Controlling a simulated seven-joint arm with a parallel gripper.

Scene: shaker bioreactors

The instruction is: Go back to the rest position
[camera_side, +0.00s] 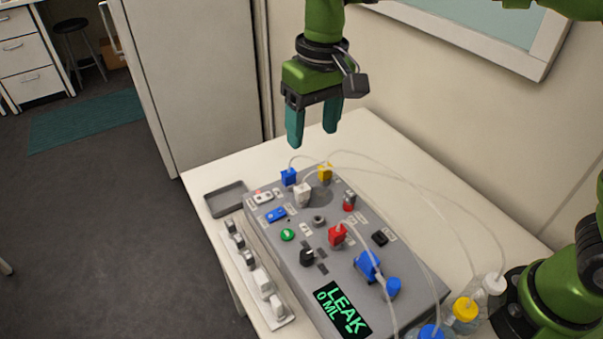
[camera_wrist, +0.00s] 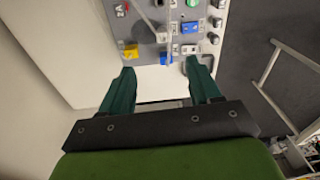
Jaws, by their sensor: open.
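My gripper (camera_side: 313,124) is green with teal fingers and hangs in the air above the far end of the grey control panel (camera_side: 327,238). Its fingers point down, apart, with nothing between them. In the wrist view my gripper (camera_wrist: 158,80) also shows open and empty, with the panel's edge beyond the fingertips. The fingers do not touch the panel or its connectors in the side view.
Blue (camera_side: 289,176), yellow (camera_side: 325,173) and red (camera_side: 337,235) connectors sit on the panel, some with thin clear tubes. A display (camera_side: 341,311) reads "LEAK 0 ML". Capped bottles (camera_side: 466,309) stand at right. A grey tray (camera_side: 226,199) and a white rack (camera_side: 256,272) lie left.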

